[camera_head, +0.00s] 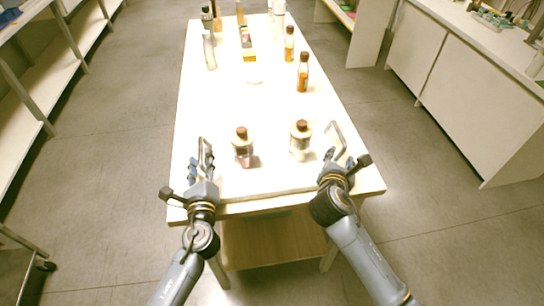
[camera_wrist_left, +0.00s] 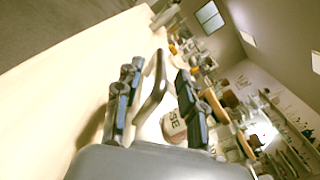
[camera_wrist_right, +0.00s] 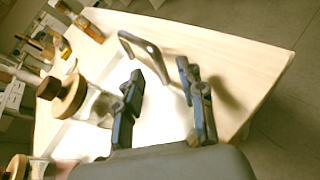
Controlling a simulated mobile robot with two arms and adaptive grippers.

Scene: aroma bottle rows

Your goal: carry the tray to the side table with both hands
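The tray (camera_wrist_right: 160,122) is a white surface that nearly melts into the bright table top; its edges are hard to make out in the head view. Its grey left handle (camera_head: 205,152) and right handle (camera_head: 336,138) stand up at its sides. Two brown-capped bottles, a left one (camera_head: 243,150) and a right one (camera_head: 300,141), stand between the handles. My left gripper (camera_head: 200,166) is open, with the left handle (camera_wrist_left: 153,85) showing between its spread fingers. My right gripper (camera_head: 340,160) is open; the right handle (camera_wrist_right: 147,52) lies just beyond its fingertips, apparently not gripped.
The long pale table (camera_head: 225,110) carries several more bottles toward its far end, among them an amber bottle (camera_head: 302,76). White counters (camera_head: 480,85) stand at the right, and shelves (camera_head: 40,85) at the left. Grey floor (camera_head: 120,150) is open on both sides.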

